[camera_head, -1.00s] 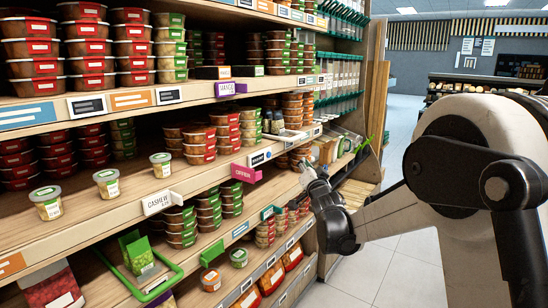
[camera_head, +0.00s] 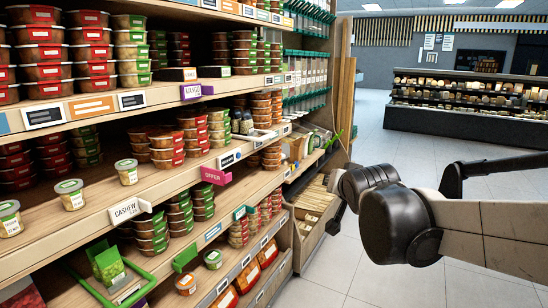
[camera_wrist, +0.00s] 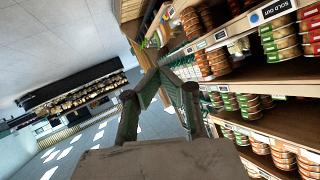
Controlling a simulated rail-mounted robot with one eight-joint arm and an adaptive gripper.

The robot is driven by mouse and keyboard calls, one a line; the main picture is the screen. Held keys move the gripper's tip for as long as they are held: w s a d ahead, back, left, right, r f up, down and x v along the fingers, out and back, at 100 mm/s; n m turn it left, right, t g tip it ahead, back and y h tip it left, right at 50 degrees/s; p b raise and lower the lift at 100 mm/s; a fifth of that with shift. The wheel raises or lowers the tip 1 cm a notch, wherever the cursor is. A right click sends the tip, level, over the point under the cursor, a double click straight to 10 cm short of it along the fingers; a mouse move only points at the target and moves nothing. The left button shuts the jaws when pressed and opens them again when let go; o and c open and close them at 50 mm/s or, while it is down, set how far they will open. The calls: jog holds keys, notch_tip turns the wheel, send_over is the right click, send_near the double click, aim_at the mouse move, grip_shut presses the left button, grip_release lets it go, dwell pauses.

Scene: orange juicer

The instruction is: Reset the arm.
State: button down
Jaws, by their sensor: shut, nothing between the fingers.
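My arm (camera_head: 390,220) reaches in from the right edge of the head view, with its dark wrist joint in front of the aisle floor. It stands to the right of the shelf and apart from it as far as I can see. My gripper (camera_wrist: 162,72) shows in the wrist view, its two fingers meeting at the tips, shut and empty. In the head view the gripper is mostly hidden behind the wrist joint.
A long shelf (camera_head: 95,220) with stacked tubs and small cups (camera_head: 69,194) fills the left. A pink price tag (camera_head: 216,176) and a white tag (camera_head: 124,211) stick out into the aisle. A display counter (camera_head: 470,105) stands far right. The tiled floor (camera_head: 390,150) between is clear.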

jog(key=s+d+f+n+g, duration=0.1)
jog(key=s+f+g, duration=0.1)
jog(key=s, duration=0.7)
jog(key=s+d+f+n+g+p, duration=0.1)
jog(key=s+f, duration=0.4)
jog(key=s, duration=0.5)
jog(key=s+d+f+n+g, duration=0.1)
jog(key=s+d+f+g, duration=0.1)
jog(key=s, duration=0.8)
jog(key=shift+d+f+g, duration=0.3)
jog(key=shift+f+g, duration=0.3)
jog(key=shift+f, duration=0.2)
jog(key=w+a+r+m+t, duration=0.15)
jog(key=w+r, duration=0.25)
jog(key=w, duration=0.7)
jog(key=w+a+r+t+p, duration=0.1)
jog(key=w+a+r+t, duration=0.25)
jog(key=w, duration=0.75)
jog(key=w+a+r+m+t, duration=0.15)
jog(key=w+r, duration=0.25)
jog(key=w, duration=0.7)
jog(key=w+a+f+t+y, duration=0.2)
jog(key=w+a, duration=0.5)
jog(key=w, duration=0.3)
jog(key=w+a+f+m+t+y, duration=0.1)
jog(key=w+a+f+t+y, duration=0.1)
jog(key=w+a, duration=0.6)
jog(key=shift+w+a+f+t+y+p, duration=0.2)
jog(key=shift+w+f+t+y+p, duration=0.25)
jog(key=shift+w+t, duration=0.55)
